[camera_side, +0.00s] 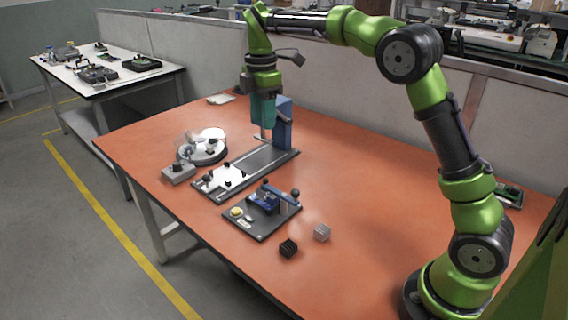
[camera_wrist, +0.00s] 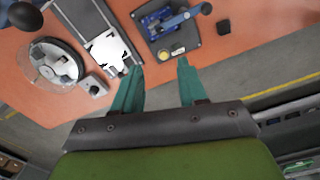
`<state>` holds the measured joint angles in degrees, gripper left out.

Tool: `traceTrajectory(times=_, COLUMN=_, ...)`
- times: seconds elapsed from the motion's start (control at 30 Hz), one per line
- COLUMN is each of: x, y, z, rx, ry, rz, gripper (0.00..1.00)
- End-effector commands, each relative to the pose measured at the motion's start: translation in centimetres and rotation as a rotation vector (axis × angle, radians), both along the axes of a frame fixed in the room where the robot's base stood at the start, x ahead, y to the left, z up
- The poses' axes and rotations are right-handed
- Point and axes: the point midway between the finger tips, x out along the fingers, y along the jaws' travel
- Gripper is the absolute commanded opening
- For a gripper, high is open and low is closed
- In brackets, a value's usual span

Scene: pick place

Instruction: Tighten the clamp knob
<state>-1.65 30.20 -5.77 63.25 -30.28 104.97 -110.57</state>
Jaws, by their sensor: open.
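My gripper (camera_side: 263,126) hangs with teal fingers pointing down beside the blue upright block of a long grey slide fixture (camera_side: 272,159). In the wrist view my gripper (camera_wrist: 159,65) is open, with nothing between its fingers. I cannot tell for sure which part is the clamp knob. Small black knobs (camera_side: 227,182) sit on a white plate at the fixture's near end. A blue toggle clamp (camera_side: 263,196) with a ball-ended lever (camera_side: 295,193) stands on a dark board (camera_side: 259,228); the clamp also shows in the wrist view (camera_wrist: 160,20).
A round dish (camera_side: 222,154) and a small grey box with a black knob (camera_side: 178,172) stand left of the fixture. A black cube (camera_side: 288,248) and a clear cube (camera_side: 322,233) lie near the front edge. The orange tabletop (camera_side: 370,190) is clear on the right.

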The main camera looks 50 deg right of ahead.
Motion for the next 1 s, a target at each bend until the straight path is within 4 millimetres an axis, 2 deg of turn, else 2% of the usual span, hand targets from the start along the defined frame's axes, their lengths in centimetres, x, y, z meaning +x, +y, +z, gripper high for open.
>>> traceTrajectory(times=0.17, x=0.0, y=0.0, z=-1.4, rx=0.0, ry=0.003, rz=0.022, gripper=0.42)
traceTrajectory(times=0.7, x=-0.1, y=0.0, z=-12.8, rx=0.002, ry=0.004, rz=0.017, gripper=0.42)
traceTrajectory(times=0.9, x=-0.1, y=0.0, z=-15.7, rx=0.002, ry=0.002, rz=0.017, gripper=0.42)
traceTrajectory(times=1.0, x=0.0, y=0.1, z=-16.4, rx=0.002, ry=-0.001, rz=0.016, gripper=0.42)
